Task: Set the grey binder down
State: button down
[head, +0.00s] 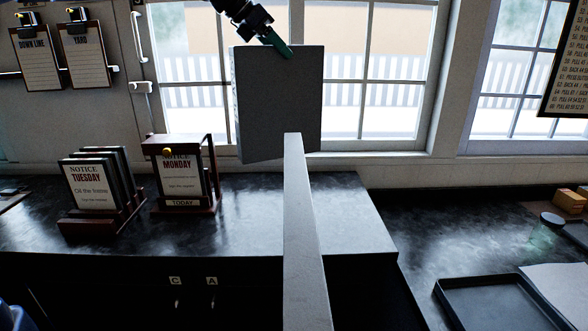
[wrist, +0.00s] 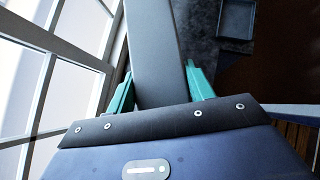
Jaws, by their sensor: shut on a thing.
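The grey binder (head: 275,105) hangs upright, slightly tilted, in front of the window in the head view. My gripper (head: 280,45) has its teal fingers shut on the binder's top edge. In the wrist view the binder (wrist: 153,50) runs between the two teal fingers of my gripper (wrist: 158,88). In the head view its lower edge appears above the back of the dark counter (head: 240,215); the height of the gap is hard to judge. A pale bar hides a little of its lower right part.
The pale bar (head: 305,235) rises in front of the counter. Notice holders marked Tuesday (head: 92,187) and Monday (head: 180,177) stand on the left. A dark tray (head: 500,300) lies at lower right. The counter right of the Monday holder is clear.

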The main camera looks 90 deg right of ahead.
aim_at(249, 102)
jog(key=f, duration=1.3)
jog(key=s+f, duration=0.1)
jog(key=f, duration=0.6)
jog(key=shift+a+f, duration=0.35)
jog(key=shift+f, duration=0.1)
jog(key=c, duration=0.6)
grip_release()
jog(key=v, duration=1.2)
